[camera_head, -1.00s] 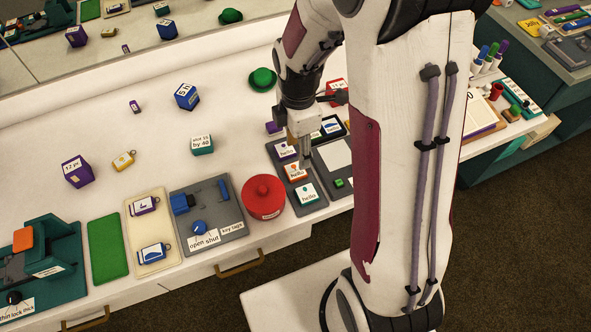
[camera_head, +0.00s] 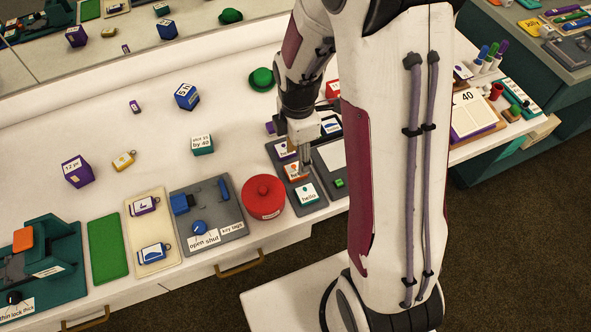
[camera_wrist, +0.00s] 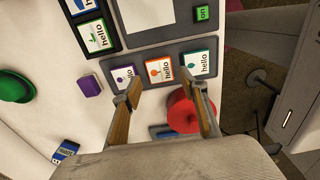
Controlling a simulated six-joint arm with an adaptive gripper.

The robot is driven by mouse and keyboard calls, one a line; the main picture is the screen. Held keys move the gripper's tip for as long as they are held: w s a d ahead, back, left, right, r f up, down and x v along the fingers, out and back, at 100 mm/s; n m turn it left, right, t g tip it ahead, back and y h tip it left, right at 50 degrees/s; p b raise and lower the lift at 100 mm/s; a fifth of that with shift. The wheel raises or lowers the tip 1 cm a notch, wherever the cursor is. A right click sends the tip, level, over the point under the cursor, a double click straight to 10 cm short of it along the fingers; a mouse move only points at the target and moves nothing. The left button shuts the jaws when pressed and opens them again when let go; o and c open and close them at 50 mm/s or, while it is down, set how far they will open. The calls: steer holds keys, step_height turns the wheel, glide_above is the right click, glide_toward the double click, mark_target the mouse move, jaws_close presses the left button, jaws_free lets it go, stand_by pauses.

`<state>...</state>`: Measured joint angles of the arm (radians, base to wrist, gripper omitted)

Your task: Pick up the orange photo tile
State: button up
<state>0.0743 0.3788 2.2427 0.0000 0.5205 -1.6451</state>
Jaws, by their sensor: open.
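The orange photo tile (camera_head: 294,176) lies in the middle of a grey tray (camera_head: 318,205); my gripper partly covers it in the head view. In the wrist view the orange tile (camera_wrist: 159,72) shows a white face with an orange picture and "hello". A purple tile (camera_wrist: 123,76) and a teal tile (camera_wrist: 196,64) lie on either side of it in the tray. My gripper (camera_wrist: 165,90) is open and empty, its two fingers spread with the orange tile seen between and beyond them. In the head view the gripper (camera_head: 304,165) is just above the orange tile; contact cannot be told.
A red round pot (camera_head: 264,196) stands close beside the tray, near the right finger in the wrist view. A dark tray with more tiles (camera_head: 331,125) lies behind. A green hat (camera_head: 262,79) and a purple block (camera_wrist: 89,86) are nearby.

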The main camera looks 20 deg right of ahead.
mark_target(295, 170)
steer(key=shift+f, duration=0.1)
steer(key=shift+a+f, duration=0.15)
steer(key=shift+f, duration=0.65)
steer(key=shift+a+f, duration=0.1)
steer(key=shift+f, duration=0.7)
steer(key=shift+w+f, duration=0.1)
steer(key=shift+f, duration=0.8)
steer(key=c, duration=0.8)
